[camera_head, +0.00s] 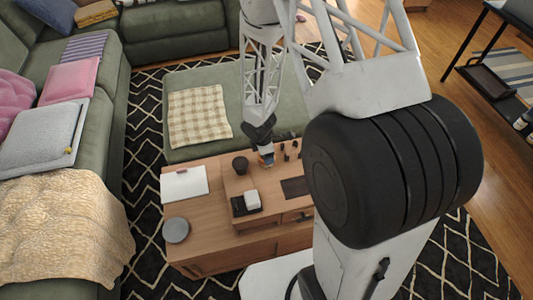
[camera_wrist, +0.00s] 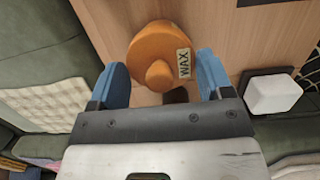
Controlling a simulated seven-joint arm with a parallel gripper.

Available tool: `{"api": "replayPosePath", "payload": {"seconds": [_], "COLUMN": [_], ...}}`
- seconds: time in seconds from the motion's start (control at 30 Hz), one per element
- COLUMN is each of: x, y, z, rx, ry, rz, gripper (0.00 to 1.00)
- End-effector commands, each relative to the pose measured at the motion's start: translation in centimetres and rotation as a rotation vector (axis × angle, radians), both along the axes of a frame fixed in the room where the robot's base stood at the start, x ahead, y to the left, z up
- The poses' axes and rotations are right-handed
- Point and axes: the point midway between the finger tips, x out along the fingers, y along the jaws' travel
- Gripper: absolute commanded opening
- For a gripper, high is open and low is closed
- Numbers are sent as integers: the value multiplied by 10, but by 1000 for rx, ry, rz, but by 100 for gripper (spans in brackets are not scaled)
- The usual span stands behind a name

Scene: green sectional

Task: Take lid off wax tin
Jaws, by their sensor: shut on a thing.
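The orange wax tin (camera_wrist: 150,38), with a round knob on its lid (camera_wrist: 160,75) and a cream "WAX" label, fills the space between my fingers in the wrist view. My gripper (camera_wrist: 161,62) has its two blue fingers on either side of the orange piece and is shut on it. How far down the fingers grip, and whether lid and tin are apart, I cannot tell. In the head view my gripper (camera_head: 265,157) points down at the wooden table (camera_head: 215,255), near its back edge. The tin is small and mostly hidden there.
A dark cup (camera_head: 240,165) stands just left of my gripper. A white block (camera_head: 252,200) sits on a black tray (camera_head: 240,207) in front. Small dark pieces (camera_head: 287,156) stand to the right. A white sheet (camera_head: 184,183) and grey disc (camera_head: 176,230) lie left. A green ottoman (camera_head: 220,145) is behind.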

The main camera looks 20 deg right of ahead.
Motion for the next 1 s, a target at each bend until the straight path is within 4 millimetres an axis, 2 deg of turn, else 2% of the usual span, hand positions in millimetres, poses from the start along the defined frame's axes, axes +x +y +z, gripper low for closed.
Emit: {"api": "replayPosePath", "payload": {"seconds": [0.33, 0.47, 0.67, 1.0], "x": [0, -9, -29, -78], "y": [0, 0, -1, -2], "z": [28, 29, 31, 35], "rx": [0, 0, 0, 0], "ry": [-1, 1, 1, 0], "rz": [-2, 0, -1, 0], "gripper": [51, 51, 51, 51]}}
